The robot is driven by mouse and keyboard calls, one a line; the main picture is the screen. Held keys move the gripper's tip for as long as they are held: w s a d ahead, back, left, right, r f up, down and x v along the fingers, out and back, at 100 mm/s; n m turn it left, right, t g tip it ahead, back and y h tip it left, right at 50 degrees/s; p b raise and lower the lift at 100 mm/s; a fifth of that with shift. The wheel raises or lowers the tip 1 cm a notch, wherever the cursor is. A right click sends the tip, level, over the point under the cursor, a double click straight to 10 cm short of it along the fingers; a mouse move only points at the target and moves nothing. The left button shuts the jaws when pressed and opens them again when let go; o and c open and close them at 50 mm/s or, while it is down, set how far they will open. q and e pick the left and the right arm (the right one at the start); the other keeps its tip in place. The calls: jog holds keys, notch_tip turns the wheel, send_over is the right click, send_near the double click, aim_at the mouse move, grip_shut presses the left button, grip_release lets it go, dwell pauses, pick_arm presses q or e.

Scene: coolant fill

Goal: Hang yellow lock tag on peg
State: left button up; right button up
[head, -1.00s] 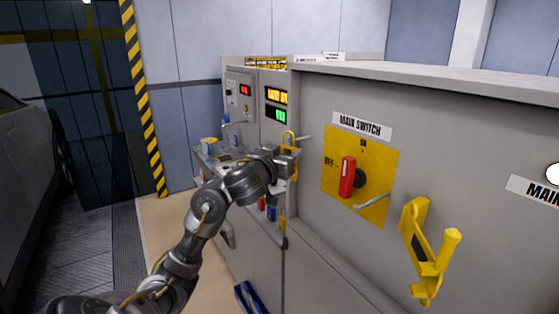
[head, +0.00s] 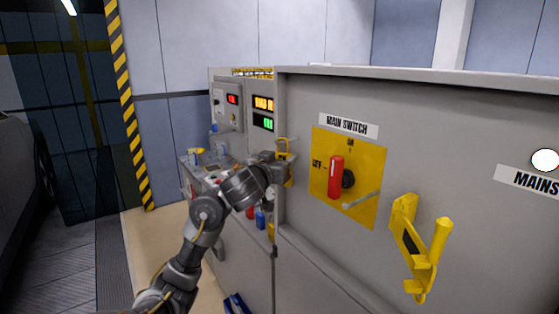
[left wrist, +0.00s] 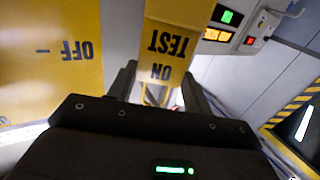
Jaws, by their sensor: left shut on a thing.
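My left gripper (head: 281,163) is at the cabinet's front, left of the main switch plate (head: 322,205). In the left wrist view, the tag (left wrist: 172,40) with upside-down "TEST ON" lettering sits between the fingers of my left gripper (left wrist: 160,88). A short grey rod (head: 361,199) sticks out at the lower right of the switch plate; I cannot tell if it is the peg. No peg shows clearly near the tag. My right gripper is not in view.
The red switch handle (head: 336,177) and a large yellow bracket (head: 420,248) stick out from the grey cabinet (head: 470,130). A bench with small items (head: 196,160) lies behind my arm. Lit displays (head: 263,112) are on the panel beyond. Clear floor (head: 150,235) is at left.

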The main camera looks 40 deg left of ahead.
pick_arm(q)
jog(key=o, duration=1)
jog(key=shift+f, duration=0.1)
jog(key=shift+s+d+p, duration=0.1)
jog(key=shift+s+p, duration=0.25)
jog(key=shift+p, duration=0.05)
jog(key=shift+p+v, duration=2.25)
jog(key=shift+v, duration=2.7)
